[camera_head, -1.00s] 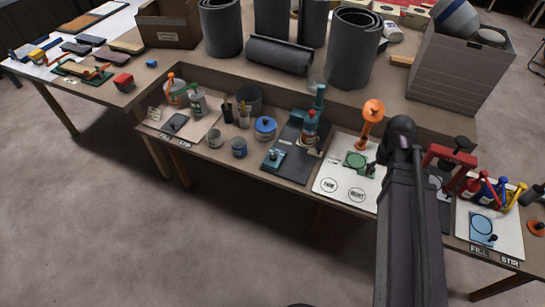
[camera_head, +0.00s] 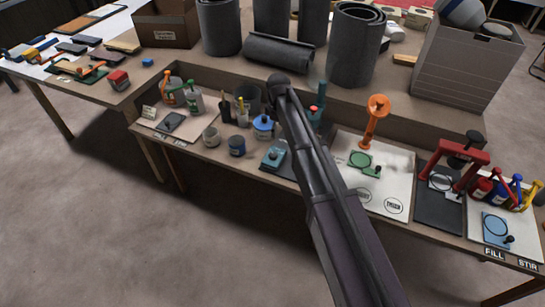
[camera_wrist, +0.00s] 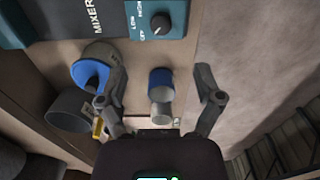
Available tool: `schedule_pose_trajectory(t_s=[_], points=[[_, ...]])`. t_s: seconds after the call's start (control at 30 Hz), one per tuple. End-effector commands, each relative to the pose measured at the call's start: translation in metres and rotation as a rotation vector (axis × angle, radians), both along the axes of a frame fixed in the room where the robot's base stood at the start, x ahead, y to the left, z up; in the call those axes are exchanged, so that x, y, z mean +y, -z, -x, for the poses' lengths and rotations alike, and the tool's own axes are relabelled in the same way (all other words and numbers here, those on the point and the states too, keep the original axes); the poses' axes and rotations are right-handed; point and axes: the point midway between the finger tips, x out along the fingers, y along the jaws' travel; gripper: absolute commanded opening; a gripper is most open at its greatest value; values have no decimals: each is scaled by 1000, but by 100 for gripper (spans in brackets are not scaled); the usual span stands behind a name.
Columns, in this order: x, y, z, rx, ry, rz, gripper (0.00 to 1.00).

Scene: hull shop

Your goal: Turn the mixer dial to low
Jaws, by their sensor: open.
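The teal mixer (camera_wrist: 60,18), marked MIXER, is at the top left of the wrist view. I cannot tell surely which marking the dial points to. In the head view, the teal dial block (camera_head: 274,154) sits at the bench front, and the mixer's upright (camera_head: 322,92) is partly hidden by my arm. My gripper (camera_wrist: 158,72) is open and empty, with the dial beyond its fingertips in the wrist view. In the head view my arm hides the gripper.
A blue-lidded pot (camera_head: 263,127), a blue-and-grey cup (camera_head: 237,146) and a grey cup (camera_head: 211,137) stand left of the mixer. The blue-and-grey cup (camera_wrist: 161,84) appears between my fingers in the wrist view. An orange stand (camera_head: 375,118) and red press (camera_head: 455,160) are right. The floor in front is clear.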

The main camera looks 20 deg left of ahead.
Motion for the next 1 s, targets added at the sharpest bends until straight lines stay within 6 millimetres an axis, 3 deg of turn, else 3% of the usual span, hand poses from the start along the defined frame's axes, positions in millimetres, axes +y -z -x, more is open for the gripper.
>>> schedule_pose_trajectory(t_s=[0.17,0.67,1.0], points=[[17,3,0,0,-48,0,85],[17,6,1,0,-48,0,85],[17,25,1,0,-48,0,85]])
